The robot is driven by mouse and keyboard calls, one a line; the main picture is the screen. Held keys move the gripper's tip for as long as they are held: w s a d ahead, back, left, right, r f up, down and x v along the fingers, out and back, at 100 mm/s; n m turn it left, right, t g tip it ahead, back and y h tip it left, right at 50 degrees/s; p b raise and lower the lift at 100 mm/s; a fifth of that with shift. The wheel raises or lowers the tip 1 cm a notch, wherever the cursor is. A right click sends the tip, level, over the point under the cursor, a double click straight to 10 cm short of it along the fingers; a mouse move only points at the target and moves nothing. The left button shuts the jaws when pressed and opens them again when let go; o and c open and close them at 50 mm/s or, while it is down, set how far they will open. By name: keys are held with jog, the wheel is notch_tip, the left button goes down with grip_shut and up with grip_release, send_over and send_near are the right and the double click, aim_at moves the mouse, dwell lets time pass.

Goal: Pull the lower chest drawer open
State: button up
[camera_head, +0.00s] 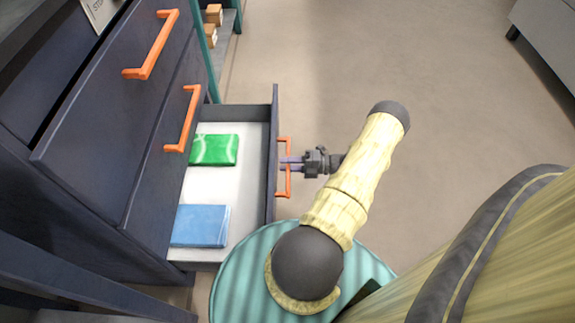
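The lower chest drawer (273,205) stands well out from the dark blue chest (150,190), its pale inside showing. It holds a green packet (214,150) and a blue book-like item (200,226). Its orange handle (288,188) is on the front face. My gripper (290,163) reaches the handle from the right. Its two fingers lie close together across the middle of the bar and look shut on it. The fingertips are partly hidden at the handle.
Two closed drawer fronts with orange handles (153,46) (184,119) rise above the open drawer. A teal-framed shelf (211,62) with small orange-brown boxes stands behind. A grey cabinet (548,35) is at the upper right. The floor (400,60) between is clear.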

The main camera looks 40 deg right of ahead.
jog(key=shift+s, duration=0.15)
jog(key=shift+s+d, duration=0.15)
jog(key=shift+s, duration=0.05)
jog(key=p+v, duration=0.3)
jog(key=v, duration=1.3)
jog(key=shift+s+d, duration=0.2)
jog(key=shift+d, duration=0.1)
